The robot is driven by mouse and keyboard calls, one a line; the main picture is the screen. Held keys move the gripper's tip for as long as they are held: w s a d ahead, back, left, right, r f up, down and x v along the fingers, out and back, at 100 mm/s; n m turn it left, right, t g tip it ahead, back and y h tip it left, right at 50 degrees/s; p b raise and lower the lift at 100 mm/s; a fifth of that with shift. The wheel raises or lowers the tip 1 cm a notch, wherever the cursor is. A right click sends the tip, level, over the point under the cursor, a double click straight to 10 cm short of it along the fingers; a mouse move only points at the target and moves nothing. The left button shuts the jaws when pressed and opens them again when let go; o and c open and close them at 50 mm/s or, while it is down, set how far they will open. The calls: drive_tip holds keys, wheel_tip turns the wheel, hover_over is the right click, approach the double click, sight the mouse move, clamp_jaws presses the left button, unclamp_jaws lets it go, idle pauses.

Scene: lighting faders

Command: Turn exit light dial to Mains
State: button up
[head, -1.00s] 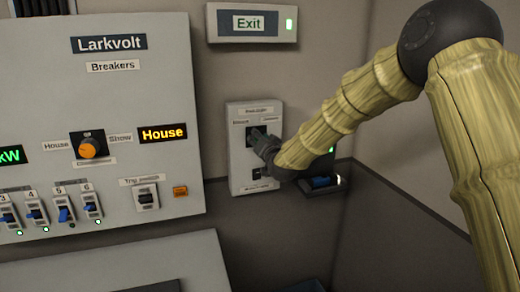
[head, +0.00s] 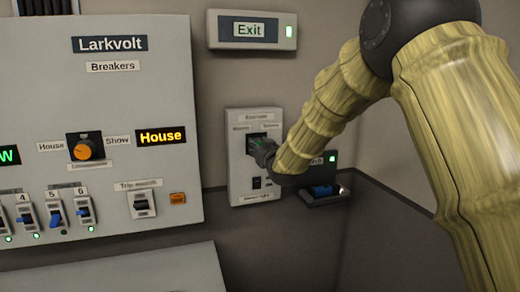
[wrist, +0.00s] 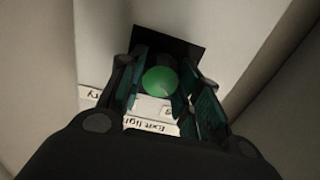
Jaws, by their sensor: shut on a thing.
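The exit light dial is a round green knob (wrist: 160,81) on a black square plate (wrist: 170,48), seen in the wrist view between my gripper's teal fingers. My gripper (wrist: 168,85) is shut on the knob, one finger on each side. In the head view, the small white wall panel (head: 239,182) carries the dial, and my gripper (head: 262,148) reaches it from the right, covering most of the knob. In the wrist view an upside-down label (wrist: 152,124) reads "Exit light", partly covered. I cannot read the dial's pointer.
A lit Exit sign (head: 250,31) hangs above the panel. A small black rocker switch (head: 256,183) sits below the dial. A dark unit with a blue part (head: 322,190) and green light is at the right. The Larkvolt breaker board (head: 110,100) fills the left.

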drive_tip(key=shift+f, duration=0.2)
drive_tip(key=o, duration=1)
drive_tip(key=shift+o, duration=0.2)
drive_tip(key=shift+r, duration=0.1)
drive_tip(key=v, duration=1.2)
